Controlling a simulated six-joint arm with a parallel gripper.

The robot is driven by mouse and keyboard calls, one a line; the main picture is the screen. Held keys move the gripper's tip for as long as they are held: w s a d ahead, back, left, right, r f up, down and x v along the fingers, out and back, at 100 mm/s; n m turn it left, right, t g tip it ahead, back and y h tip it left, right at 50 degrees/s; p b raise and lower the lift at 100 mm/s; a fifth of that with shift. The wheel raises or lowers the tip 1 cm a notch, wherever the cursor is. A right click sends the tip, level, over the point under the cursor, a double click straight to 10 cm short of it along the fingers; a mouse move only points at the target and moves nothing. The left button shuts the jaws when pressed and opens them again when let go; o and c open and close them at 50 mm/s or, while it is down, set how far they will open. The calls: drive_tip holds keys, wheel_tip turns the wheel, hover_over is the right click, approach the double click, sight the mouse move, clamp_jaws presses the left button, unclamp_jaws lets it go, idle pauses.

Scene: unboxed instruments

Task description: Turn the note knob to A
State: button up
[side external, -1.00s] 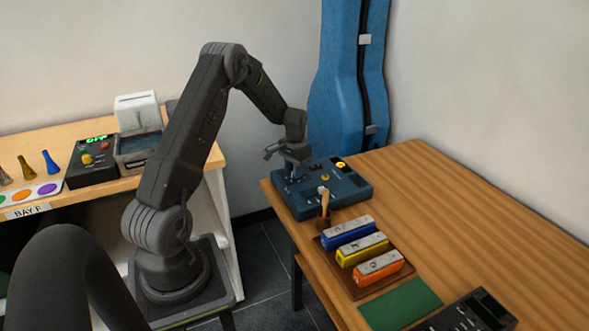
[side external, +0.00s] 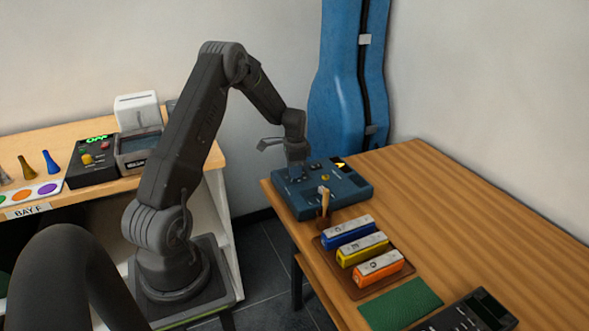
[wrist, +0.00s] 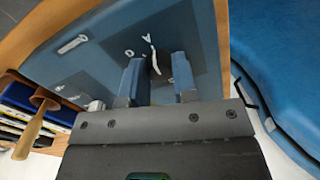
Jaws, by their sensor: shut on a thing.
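Which letter the knob points to cannot be read. A yellow round dial (side external: 340,163) shows at the box's back corner.
A small pot with a wooden-handled tool (side external: 323,205) stands close in front of the box. A tray with blue, yellow and orange blocks (side external: 362,246) lies nearer. A blue instrument case (side external: 340,90) stands behind the table.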

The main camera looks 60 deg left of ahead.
idle(0.3)
drive_tip(key=o, duration=0.9)
drive_tip(key=shift+r, duration=0.1)
drive_tip(key=r, duration=1.3)
drive_tip(key=shift+d+r, duration=0.25)
drive_tip(key=shift+r, duration=0.1)
